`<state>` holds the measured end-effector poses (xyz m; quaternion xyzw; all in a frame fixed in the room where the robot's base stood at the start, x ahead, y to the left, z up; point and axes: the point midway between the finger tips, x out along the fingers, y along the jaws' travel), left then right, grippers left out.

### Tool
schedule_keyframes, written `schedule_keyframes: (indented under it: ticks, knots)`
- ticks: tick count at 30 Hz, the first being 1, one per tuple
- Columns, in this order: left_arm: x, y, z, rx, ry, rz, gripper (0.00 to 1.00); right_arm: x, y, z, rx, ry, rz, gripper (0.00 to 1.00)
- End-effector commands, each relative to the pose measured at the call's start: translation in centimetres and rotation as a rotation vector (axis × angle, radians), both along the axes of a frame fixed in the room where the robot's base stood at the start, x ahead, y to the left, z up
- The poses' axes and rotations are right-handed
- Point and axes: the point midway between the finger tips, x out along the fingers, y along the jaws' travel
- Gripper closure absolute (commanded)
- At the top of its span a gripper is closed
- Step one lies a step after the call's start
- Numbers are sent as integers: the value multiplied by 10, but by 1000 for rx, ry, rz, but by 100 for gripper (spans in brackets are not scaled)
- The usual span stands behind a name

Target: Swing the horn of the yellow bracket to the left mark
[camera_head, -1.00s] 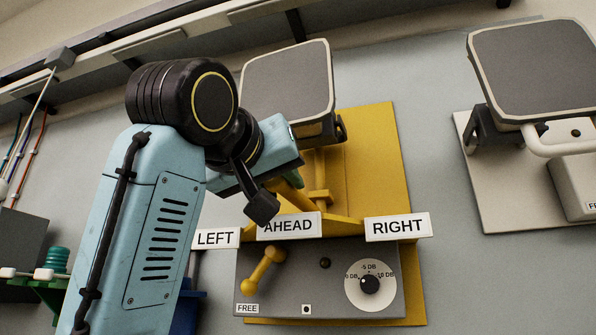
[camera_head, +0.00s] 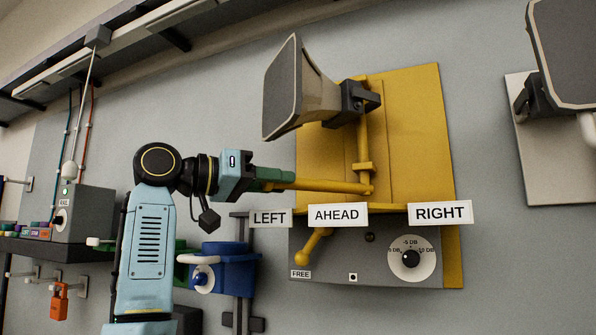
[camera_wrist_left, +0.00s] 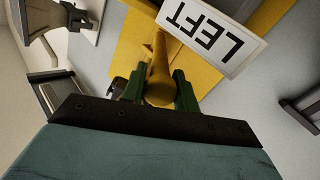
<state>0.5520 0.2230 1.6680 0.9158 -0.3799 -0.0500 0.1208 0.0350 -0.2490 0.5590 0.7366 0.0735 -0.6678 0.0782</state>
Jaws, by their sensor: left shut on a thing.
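The yellow bracket (camera_head: 410,120) is a wall plate with an upright post carrying a grey horn (camera_head: 284,88), which faces left. A yellow bar (camera_head: 335,186) runs left from the foot of the post. My left gripper (camera_head: 284,180) is shut on the bar's outer end, which lies above the LEFT sign (camera_head: 269,218) in the head view. In the left wrist view the green fingers (camera_wrist_left: 160,92) sit on both sides of the bar (camera_wrist_left: 158,68), with the LEFT sign (camera_wrist_left: 214,36) close by. The AHEAD sign (camera_head: 338,215) and RIGHT sign (camera_head: 441,213) stand further right. My right gripper is not in view.
Below the signs is a grey box (camera_head: 350,262) with a yellow lever (camera_head: 315,243) by the word FREE and a dial (camera_head: 411,258). A blue device (camera_head: 232,268) is left of it. Another horn (camera_head: 565,55) hangs at the right.

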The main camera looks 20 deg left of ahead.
Motion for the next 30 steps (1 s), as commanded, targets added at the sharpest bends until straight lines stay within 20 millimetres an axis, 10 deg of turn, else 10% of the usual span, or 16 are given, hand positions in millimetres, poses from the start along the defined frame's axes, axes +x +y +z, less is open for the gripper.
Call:
schedule_keyframes:
  ticks: [14, 15, 19, 30]
  knots:
    - [0, 7, 1, -2, -3, -4, 100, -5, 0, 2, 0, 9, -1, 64]
    - [0, 7, 1, -2, -3, -4, 66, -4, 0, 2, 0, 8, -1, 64]
    - [0, 7, 1, -1, -2, -6, 49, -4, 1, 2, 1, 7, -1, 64]
    - [-3, 11, 0, -1, -1, -5, 48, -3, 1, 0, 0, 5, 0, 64]
